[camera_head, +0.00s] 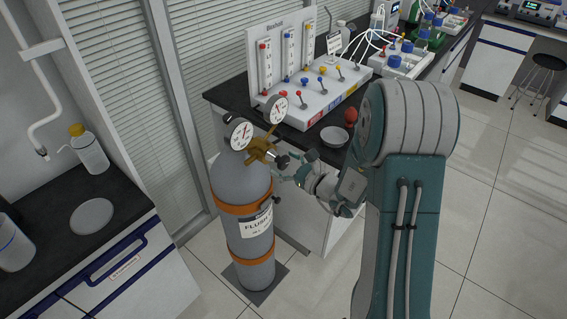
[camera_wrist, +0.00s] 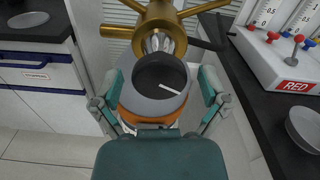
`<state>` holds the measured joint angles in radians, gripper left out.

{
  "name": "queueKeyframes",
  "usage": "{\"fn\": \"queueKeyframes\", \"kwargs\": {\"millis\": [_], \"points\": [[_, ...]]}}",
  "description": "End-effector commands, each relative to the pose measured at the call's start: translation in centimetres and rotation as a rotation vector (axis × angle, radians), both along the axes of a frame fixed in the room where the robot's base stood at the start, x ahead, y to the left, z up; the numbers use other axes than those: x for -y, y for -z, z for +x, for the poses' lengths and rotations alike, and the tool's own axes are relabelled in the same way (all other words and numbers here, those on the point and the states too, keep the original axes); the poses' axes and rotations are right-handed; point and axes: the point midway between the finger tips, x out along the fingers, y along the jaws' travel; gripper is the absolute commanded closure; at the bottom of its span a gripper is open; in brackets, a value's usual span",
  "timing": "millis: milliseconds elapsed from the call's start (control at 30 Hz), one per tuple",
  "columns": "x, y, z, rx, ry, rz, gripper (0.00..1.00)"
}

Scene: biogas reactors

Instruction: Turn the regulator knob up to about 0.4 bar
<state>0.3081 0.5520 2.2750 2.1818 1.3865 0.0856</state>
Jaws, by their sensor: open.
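The regulator is a brass body (camera_head: 262,149) on top of a grey gas cylinder (camera_head: 238,185) labelled FLUSH, and its brass also shows in the wrist view (camera_wrist: 160,18). Two round white gauges, a front one (camera_head: 240,134) and a back one (camera_head: 277,108), stand on it; their readings are too small to tell. The dark round knob (camera_wrist: 160,72) with a white mark faces my wrist camera. The mark points to the lower right. My gripper (camera_wrist: 158,92) is open, with one finger on each side of the knob. I cannot tell whether the fingers touch it. It also shows in the head view (camera_head: 284,170).
A black bench (camera_head: 225,95) behind the cylinder carries a white flowmeter panel (camera_head: 325,102) with levers, a red bulb (camera_head: 351,115) and a shallow dish (camera_head: 334,137). Another counter (camera_head: 115,190) with bottles stands at the left. Tiled floor is open at the right.

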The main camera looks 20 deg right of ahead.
Motion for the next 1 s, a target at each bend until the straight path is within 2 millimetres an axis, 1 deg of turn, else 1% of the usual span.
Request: {"fn": "queueKeyframes", "kwargs": {"millis": [167, 267, 367, 600, 733, 900, 1000], "points": [[0.0, 0.0, 0.0, -0.001, 0.000, 0.001, 0.05], [0.4, 0.0, -0.4, -0.001, 0.001, 0.000, 0.05], [1.2, 0.0, -1.4, -0.002, 0.004, 0.000, 0.05], [4.1, 0.1, -5.5, -0.001, 0.005, 0.000, 0.05], [5.5, 0.1, -7.4, -0.003, 0.004, 0.002, 0.05], [6.7, 0.2, -9.1, -0.002, 0.002, 0.000, 0.05], [7.0, 0.2, -9.5, -0.001, 0.001, -0.001, 0.05]]}}
